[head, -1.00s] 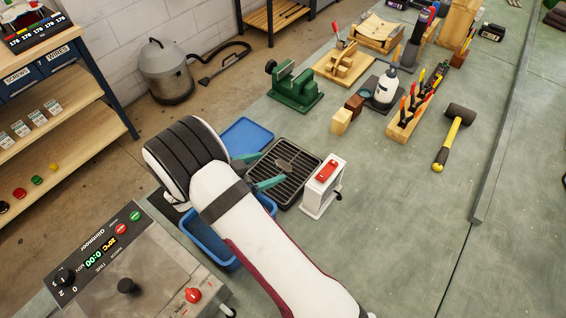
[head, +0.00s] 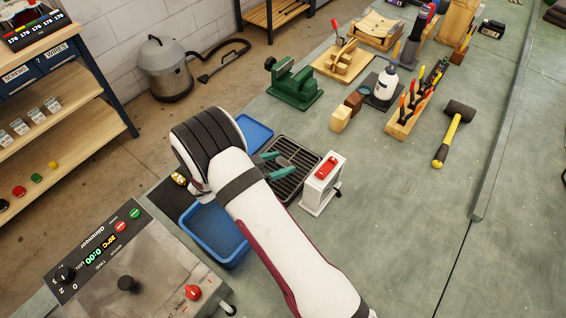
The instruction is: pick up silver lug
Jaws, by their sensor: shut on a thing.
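My gripper (head: 284,164) has two teal fingers over the black slatted tray (head: 309,160), their tips pointing right. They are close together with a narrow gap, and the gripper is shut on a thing. The silver lug lay on this tray between the fingers a second ago. I cannot make it out now; it is small and hidden at the fingers, and I take it to be what they hold. Whether it is clear of the slats I cannot tell.
A white box with a red switch (head: 325,172) stands close right of the fingers. A blue bin (head: 228,262) is left of my arm, and another blue tray (head: 258,133) lies behind. A green vise (head: 292,85) stands farther back. The bench at right is open around a mallet (head: 458,116).

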